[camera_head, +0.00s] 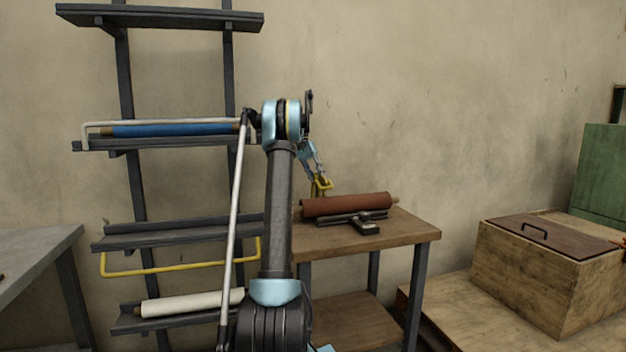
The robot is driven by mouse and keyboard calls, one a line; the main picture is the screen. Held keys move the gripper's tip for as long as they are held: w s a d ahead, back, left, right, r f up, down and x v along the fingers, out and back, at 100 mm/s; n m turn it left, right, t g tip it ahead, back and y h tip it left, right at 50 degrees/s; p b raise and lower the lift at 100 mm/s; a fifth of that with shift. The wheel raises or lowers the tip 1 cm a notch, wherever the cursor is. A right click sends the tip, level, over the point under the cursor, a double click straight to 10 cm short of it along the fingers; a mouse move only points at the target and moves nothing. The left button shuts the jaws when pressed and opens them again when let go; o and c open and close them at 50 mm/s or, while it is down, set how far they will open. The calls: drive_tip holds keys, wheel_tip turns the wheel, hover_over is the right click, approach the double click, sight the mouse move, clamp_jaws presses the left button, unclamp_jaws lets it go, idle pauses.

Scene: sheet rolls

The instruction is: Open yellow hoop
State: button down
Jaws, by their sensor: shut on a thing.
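The yellow hoop (180,270) is a thin bent bar on the rack at the left. My gripper (321,187) is well to the right of the hoop, just above the left part of a red-brown roll (347,205). It is small in view, with yellow around its fingers. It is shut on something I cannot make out.
The roll lies at a dark holder on a wooden table (410,228). A white hoop (160,122) stands over a blue roll (175,130) on a higher shelf. A white roll (190,303) lies on the lowest shelf. Wooden crates (520,275) stand at the right.

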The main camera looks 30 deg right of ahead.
drive_tip(key=shift+w, duration=0.1)
drive_tip(key=c, duration=1.2)
unclamp_jaws()
drive_tip(key=shift+c, duration=0.2)
wheel_tip(320, 180, up, 10)
drive_tip(key=shift+f, duration=0.1)
drive_tip(key=shift+c, duration=0.6)
